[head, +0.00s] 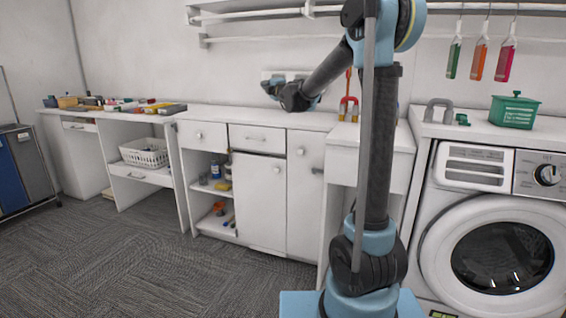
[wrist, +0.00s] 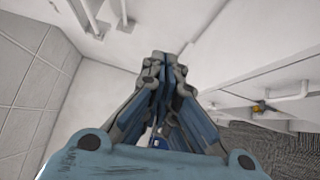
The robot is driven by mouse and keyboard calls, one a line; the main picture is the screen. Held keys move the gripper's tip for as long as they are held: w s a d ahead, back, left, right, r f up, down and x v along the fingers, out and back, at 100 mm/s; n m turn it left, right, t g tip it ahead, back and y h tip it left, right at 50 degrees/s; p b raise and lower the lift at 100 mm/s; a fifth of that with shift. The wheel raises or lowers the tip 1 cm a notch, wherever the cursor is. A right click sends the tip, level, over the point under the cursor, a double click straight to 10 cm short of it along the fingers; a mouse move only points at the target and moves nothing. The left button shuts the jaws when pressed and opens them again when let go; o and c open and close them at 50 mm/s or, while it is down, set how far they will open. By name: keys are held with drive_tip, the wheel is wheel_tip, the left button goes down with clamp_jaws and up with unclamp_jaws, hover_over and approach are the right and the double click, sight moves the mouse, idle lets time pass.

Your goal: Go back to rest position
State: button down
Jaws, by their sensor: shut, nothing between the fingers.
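My gripper (wrist: 160,62) is shut and empty in the wrist view, its two fingertips together. In the head view my arm rises in front of the counter and bends over to the left. There my gripper (head: 273,84) hangs above the counter (head: 255,117), near the back wall, apart from the surface. Part of the gripper is hidden behind my wrist in the head view.
A washing machine (head: 488,225) stands at the right, with a green box (head: 513,112) on its top. Bottles (head: 480,58) hang from a wall rail. A basket (head: 144,153) sits in the desk at the left. Carpet (head: 130,255) is clear at the left front.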

drive_tip(key=s+d+f+m+g+h, duration=0.1)
drive_tip(key=s+d+f+m+h, duration=0.2)
drive_tip(key=d, duration=0.4)
drive_tip(key=s+d+f+m+h, duration=0.1)
drive_tip(key=s+d+m+h, duration=0.2)
drive_tip(key=s+d+m, duration=0.4)
drive_tip(key=s+d+f+m+g+h, duration=0.4)
drive_tip(key=s+d+f+m+g, duration=0.1)
drive_tip(key=s+d+f, duration=0.7)
drive_tip(key=s+f+m+g, duration=0.3)
drive_tip(key=s+f, duration=0.4)
drive_tip(key=s, duration=0.4)
drive_tip(key=s+f+m+g+y, duration=0.1)
drive_tip(key=s+f+m+g, duration=0.1)
drive_tip(key=s+f, duration=0.5)
drive_tip(key=s+f+m+g+y, duration=0.1)
drive_tip(key=s+f+m+g, duration=0.2)
drive_tip(key=s+f, duration=0.4)
drive_tip(key=s+g, duration=0.1)
drive_tip(key=s, duration=0.8)
drive_tip(key=shift+s+f+m, duration=0.25)
drive_tip(key=shift+s+m, duration=0.05)
drive_tip(key=shift+s, duration=0.1)
drive_tip(key=shift+w+f, duration=0.2)
drive_tip(key=shift+w, duration=0.25)
